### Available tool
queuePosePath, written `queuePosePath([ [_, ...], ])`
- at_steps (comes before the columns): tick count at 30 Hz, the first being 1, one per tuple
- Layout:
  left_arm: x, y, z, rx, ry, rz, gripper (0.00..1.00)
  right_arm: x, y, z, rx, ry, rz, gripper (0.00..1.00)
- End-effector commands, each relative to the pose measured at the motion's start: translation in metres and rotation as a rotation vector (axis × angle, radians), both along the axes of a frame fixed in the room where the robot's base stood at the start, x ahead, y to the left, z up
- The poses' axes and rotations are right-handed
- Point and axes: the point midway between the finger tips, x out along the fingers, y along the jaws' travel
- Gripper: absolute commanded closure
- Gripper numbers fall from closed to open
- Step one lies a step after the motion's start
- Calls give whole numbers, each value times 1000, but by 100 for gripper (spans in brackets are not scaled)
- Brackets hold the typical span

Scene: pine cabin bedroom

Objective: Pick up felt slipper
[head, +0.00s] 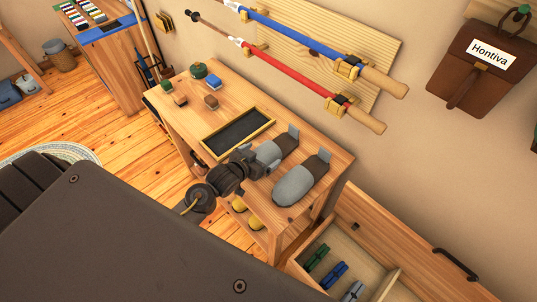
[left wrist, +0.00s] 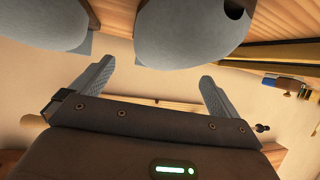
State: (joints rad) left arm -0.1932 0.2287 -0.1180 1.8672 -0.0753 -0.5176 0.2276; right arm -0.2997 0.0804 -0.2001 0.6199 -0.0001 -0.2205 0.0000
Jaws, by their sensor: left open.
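Two grey felt slippers lie side by side on the wooden table (head: 228,88). The nearer slipper (head: 295,186) is in full view, its dark opening toward the wall. The farther slipper (head: 269,153) is partly hidden by my left gripper (head: 256,163), which is beside its toe end. In the left wrist view my left gripper (left wrist: 155,82) is open, with nothing between its fingers. One slipper (left wrist: 190,35) is just beyond the fingertips, and the other slipper (left wrist: 50,22) is at the upper left. I cannot tell whether a finger touches either. My right gripper is out of view.
A black tray with a yellow rim (head: 238,131) lies left of the slippers. An open drawer (head: 335,262) is at the lower right. Two poles (head: 290,75) hang on the wall behind.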

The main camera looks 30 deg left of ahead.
Motion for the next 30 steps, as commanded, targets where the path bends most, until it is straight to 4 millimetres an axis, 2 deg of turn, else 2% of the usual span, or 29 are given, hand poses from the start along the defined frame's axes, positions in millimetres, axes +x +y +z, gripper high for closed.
queuePosePath([
  [6,24,-2,-12,0,2,1,0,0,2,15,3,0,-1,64],
  [10,37,-4,-20,0,1,0,0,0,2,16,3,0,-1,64],
  [20,41,-4,-23,0,1,0,1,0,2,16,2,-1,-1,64],
  [30,41,-4,-23,0,1,0,46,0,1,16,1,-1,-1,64],
])
